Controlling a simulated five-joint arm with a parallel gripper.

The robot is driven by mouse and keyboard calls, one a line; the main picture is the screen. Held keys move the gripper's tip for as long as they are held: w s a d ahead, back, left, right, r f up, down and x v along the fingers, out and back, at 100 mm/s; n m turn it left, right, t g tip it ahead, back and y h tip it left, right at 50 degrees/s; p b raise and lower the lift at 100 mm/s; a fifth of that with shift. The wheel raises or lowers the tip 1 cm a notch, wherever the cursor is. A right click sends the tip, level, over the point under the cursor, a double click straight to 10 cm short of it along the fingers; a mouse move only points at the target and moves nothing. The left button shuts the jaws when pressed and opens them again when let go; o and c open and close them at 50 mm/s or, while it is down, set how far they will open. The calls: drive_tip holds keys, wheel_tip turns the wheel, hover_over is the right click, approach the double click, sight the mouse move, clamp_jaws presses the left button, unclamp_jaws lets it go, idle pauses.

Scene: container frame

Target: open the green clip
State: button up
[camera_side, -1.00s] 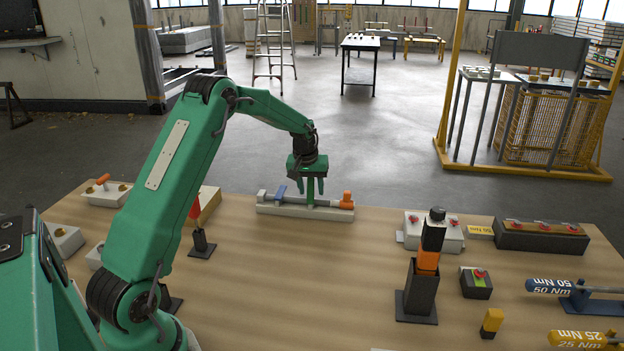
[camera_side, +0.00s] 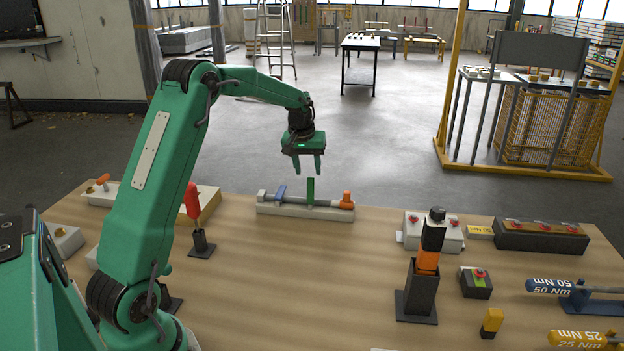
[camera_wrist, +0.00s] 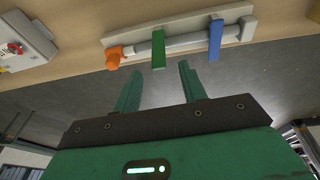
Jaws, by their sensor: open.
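The green clip (camera_side: 310,191) stands upright on a grey bar on a pale base (camera_side: 270,209) at the back edge of the table. In the wrist view the green clip (camera_wrist: 158,48) shows between an orange end piece (camera_wrist: 113,56) and a blue clip (camera_wrist: 215,40).
A red-handled tool (camera_side: 193,202) stands upright in a black holder to the left. A black and orange post (camera_side: 428,262) stands right of the middle. A box with red knobs (camera_side: 434,232) sits at the right. The table's middle is clear.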

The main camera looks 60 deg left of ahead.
drive_tip(key=shift+c, duration=0.2)
drive_tip(key=shift+w+a+r, duration=0.1)
drive_tip(key=c, duration=0.7)
drive_tip(key=shift+w+r, duration=0.1)
drive_tip(key=shift+w, duration=0.05)
clamp_jaws()
drive_tip(key=w+a+r, duration=0.3)
drive_tip(key=r, duration=0.2)
drive_tip(key=shift+w+r+g, duration=0.35)
drive_tip(key=shift+w+g, duration=0.05)
